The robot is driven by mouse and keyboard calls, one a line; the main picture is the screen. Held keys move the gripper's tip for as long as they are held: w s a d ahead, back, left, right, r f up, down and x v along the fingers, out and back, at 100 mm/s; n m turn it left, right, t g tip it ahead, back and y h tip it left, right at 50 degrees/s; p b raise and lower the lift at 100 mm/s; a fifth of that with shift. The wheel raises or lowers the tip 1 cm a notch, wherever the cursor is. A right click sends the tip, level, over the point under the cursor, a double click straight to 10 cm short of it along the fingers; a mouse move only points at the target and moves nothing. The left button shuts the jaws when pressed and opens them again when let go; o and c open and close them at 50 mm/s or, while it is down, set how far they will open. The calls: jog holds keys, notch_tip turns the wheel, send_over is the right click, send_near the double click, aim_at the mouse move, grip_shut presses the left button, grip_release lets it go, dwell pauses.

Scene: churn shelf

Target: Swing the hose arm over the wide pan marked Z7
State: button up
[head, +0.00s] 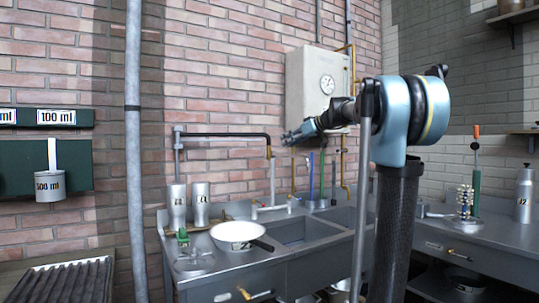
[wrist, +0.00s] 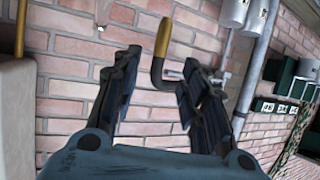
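The hose arm (head: 225,135) is a dark pipe running out from an upright post on the brick wall, with a brass end turned down over the sink. In the wrist view its brass piece and dark elbow (wrist: 160,62) show in the gap between my fingers. My gripper (head: 287,137) is open, close to the right of the brass end; both spread fingers show in the wrist view (wrist: 160,57). No grip on the pipe is visible. A wide white pan (head: 232,230) with a dark handle sits on the counter, left of the basin. Its label is too small to read.
Two labelled metal canisters (head: 177,205) stand behind the pan. A grey vertical pipe (head: 134,150) rises to the left. A wall box with a gauge (head: 318,85) is behind my gripper. The sink basin (head: 300,230) lies right of the pan.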

aim_at(269, 148)
jog(key=x, duration=1.3)
jog(key=shift+w+a+f, duration=0.1)
jog(key=shift+w+a, duration=0.05)
jog(key=shift+a, duration=0.1)
grip_shut()
